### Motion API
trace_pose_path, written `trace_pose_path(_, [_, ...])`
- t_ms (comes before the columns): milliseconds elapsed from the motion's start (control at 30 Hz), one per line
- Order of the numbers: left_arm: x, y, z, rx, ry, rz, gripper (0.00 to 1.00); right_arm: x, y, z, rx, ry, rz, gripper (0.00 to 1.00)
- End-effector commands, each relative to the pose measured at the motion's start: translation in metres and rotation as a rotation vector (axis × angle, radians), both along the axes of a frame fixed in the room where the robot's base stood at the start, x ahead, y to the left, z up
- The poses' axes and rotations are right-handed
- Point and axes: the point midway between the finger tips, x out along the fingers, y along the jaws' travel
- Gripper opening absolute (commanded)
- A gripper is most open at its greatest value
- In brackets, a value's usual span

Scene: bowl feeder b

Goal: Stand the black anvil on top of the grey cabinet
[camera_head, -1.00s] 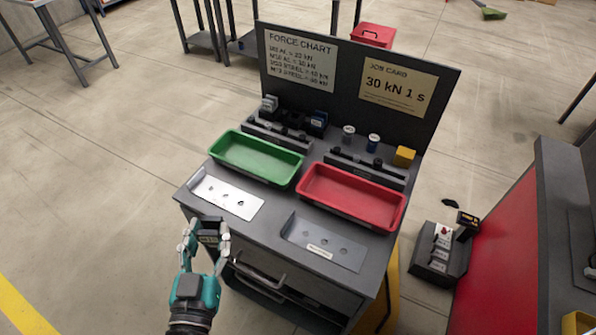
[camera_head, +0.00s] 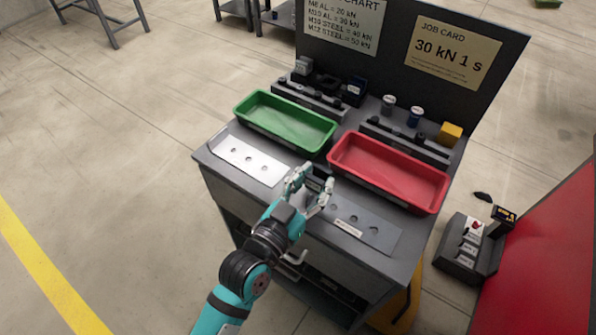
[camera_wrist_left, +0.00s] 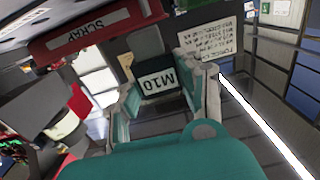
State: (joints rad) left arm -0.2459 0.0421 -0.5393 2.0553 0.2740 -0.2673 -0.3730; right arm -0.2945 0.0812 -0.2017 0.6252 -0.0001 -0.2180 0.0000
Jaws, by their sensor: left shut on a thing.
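My left gripper (camera_head: 312,183) is shut on a small black block with a white M10 label, the black anvil (camera_wrist_left: 156,80). In the head view it shows only as a dark patch between the fingers. The gripper is over the front part of the grey cabinet's top (camera_head: 228,172), between the silver plate and the grey plate. I cannot tell whether the anvil touches the top. My right gripper is not in view.
On the cabinet are a silver plate (camera_head: 250,160), a grey plate (camera_head: 372,232), a green tray (camera_head: 287,122) and a red tray (camera_head: 388,172). Racks with small blocks and a yellow block (camera_head: 451,133) stand behind them, before an upright sign board. A control box (camera_head: 467,248) stands at right.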

Motion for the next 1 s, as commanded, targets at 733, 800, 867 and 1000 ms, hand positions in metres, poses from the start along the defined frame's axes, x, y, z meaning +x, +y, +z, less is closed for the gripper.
trace_pose_path(733, [0.047,0.036,-0.04,-0.003,-0.003,0.001,0.0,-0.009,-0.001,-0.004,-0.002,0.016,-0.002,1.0])
trace_pose_path(800, [0.047,0.036,-0.039,-0.003,-0.003,0.001,0.0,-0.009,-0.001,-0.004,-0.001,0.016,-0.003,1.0])
trace_pose_path(867, [0.047,0.036,-0.039,-0.003,-0.003,0.001,0.0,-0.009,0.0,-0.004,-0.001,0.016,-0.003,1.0])
trace_pose_path(1000, [0.047,0.036,-0.042,-0.002,-0.002,0.001,0.0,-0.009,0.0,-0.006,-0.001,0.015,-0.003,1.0])
